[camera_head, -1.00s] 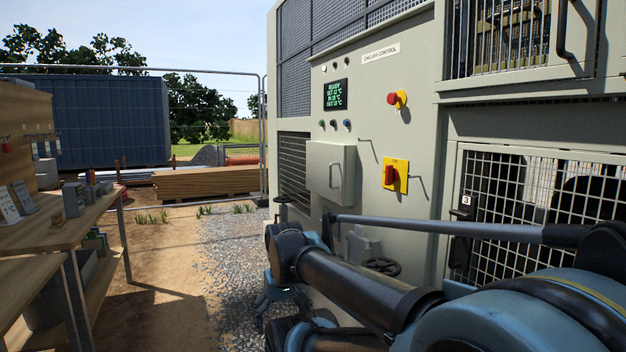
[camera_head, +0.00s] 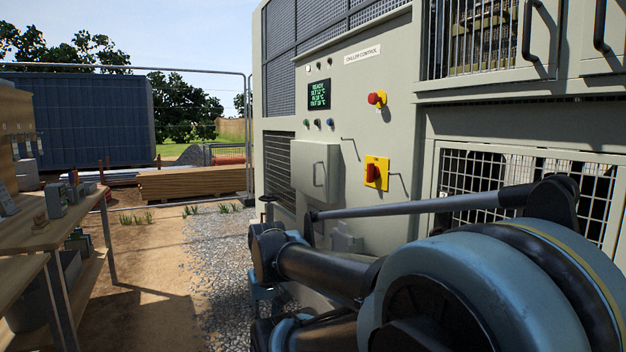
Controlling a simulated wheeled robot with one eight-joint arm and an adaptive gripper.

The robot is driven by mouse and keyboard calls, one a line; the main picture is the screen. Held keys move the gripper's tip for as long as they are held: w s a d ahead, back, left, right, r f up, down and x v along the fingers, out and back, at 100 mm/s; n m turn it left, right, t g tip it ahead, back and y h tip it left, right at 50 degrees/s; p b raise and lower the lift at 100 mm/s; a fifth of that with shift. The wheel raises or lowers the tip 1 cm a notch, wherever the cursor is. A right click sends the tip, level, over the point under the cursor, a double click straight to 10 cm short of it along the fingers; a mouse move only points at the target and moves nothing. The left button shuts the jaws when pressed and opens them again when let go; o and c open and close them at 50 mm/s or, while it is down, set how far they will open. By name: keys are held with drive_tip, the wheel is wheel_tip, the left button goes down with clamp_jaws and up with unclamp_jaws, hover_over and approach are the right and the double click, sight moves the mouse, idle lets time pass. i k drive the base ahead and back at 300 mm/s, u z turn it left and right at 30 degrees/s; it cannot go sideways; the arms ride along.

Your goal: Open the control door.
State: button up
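The control door is a pale grey-green box door (camera_head: 304,185) with a vertical bar handle (camera_head: 319,174), on the chiller's front under the display. It looks shut. My arm reaches from the lower right toward the area below the door. Its far end, around a dark and blue joint, is low and left of the door, apart from the handle. My gripper's fingers cannot be made out there; the arm links hide that area.
The chiller panel carries a green-text display (camera_head: 319,95), a red knob (camera_head: 376,99) and a red-on-yellow switch (camera_head: 376,172). A wooden workbench (camera_head: 75,222) stands at left. Open dirt and gravel (camera_head: 213,262) lie between bench and chiller. A wire fence and blue container (camera_head: 80,122) stand behind.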

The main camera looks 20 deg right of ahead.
sight(310, 162)
drive_tip(key=k, duration=1)
drive_tip(key=z, duration=0.65)
drive_tip(key=i, duration=1.3)
drive_tip(key=u, duration=0.45)
drive_tip(key=i, duration=0.65)
drive_tip(key=u, duration=0.45)
